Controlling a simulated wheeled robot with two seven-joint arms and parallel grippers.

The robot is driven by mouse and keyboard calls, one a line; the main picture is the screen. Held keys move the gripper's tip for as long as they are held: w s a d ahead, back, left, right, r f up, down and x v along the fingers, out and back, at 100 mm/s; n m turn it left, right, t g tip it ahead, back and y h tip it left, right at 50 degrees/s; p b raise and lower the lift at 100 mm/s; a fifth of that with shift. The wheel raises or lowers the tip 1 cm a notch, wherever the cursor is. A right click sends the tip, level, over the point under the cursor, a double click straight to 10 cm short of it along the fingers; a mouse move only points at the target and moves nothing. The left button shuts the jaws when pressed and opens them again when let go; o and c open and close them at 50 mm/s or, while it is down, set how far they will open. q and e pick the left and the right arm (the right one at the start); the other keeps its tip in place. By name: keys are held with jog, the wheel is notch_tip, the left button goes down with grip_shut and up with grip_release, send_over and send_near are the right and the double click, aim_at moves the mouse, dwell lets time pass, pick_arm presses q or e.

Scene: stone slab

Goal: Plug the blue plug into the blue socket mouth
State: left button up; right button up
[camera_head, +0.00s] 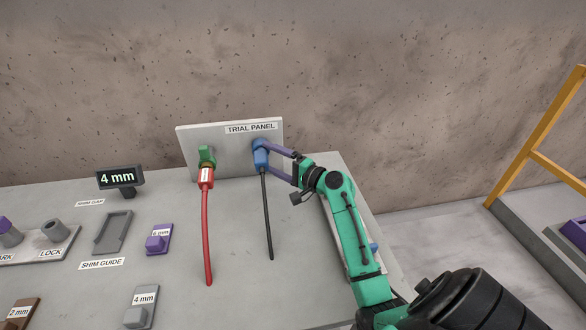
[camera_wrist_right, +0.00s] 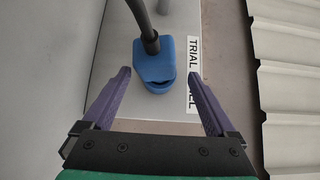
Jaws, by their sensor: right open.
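The blue plug (camera_head: 261,160) with its black cable is at the blue socket mouth (camera_head: 258,144) on the right part of the trial panel. In the right wrist view the blue plug (camera_wrist_right: 154,60) lies against the blue socket mouth (camera_wrist_right: 160,87), with a dark gap line between them; how deep it sits I cannot tell. My right gripper (camera_head: 269,156) is open, its purple fingers reaching toward the plug. In the right wrist view the fingers of the right gripper (camera_wrist_right: 159,76) stand apart on either side of plug and socket, not touching. My left gripper is out of view.
The panel (camera_head: 230,140) stands at the back of the slab. A red plug (camera_head: 206,178) with a red cable sits at a green socket (camera_head: 207,155) to the left. A 4 mm display (camera_head: 120,178), shim guide (camera_head: 112,232) and shim blocks lie further left.

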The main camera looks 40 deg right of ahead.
jog(key=b+v, duration=0.3)
jog(key=v, duration=1)
jog(key=shift+w, duration=0.1)
